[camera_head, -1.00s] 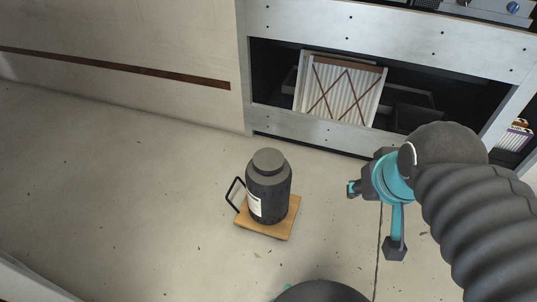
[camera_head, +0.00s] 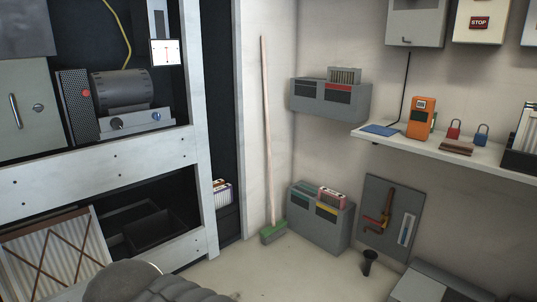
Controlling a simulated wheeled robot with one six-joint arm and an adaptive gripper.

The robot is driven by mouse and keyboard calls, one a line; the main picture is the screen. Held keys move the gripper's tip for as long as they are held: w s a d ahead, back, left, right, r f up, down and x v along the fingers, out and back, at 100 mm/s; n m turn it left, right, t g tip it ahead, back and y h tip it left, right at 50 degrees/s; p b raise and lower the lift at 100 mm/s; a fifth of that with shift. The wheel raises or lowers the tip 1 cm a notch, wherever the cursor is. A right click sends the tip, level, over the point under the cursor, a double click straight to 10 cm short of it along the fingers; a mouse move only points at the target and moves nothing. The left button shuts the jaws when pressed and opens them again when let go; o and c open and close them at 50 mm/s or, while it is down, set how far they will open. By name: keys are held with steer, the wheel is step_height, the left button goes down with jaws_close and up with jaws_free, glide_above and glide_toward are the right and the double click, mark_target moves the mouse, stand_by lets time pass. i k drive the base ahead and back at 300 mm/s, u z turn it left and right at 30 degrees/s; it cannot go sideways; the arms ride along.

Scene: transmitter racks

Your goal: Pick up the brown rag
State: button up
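A brown folded cloth, which looks like the brown rag (camera_head: 457,147), lies flat on the white wall shelf (camera_head: 490,158) at the right. It sits near the shelf's front edge, just below a red padlock (camera_head: 454,130) and a blue padlock (camera_head: 481,135). My gripper is out of view. Only a dark, ribbed part of my arm shows at the bottom left, far from the shelf.
An orange handheld device (camera_head: 420,118) and a blue pad (camera_head: 380,130) share the shelf. A broom (camera_head: 268,140) leans in the corner by grey wall boxes (camera_head: 322,212). A grey case (camera_head: 440,285) stands below the shelf. Racks (camera_head: 100,160) fill the left; some floor is clear between.

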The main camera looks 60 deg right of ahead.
mark_target(461, 148)
steer(key=z, duration=1.55)
steer(key=k, duration=1.05)
steer(key=i, duration=0.4)
steer(key=z, duration=0.45)
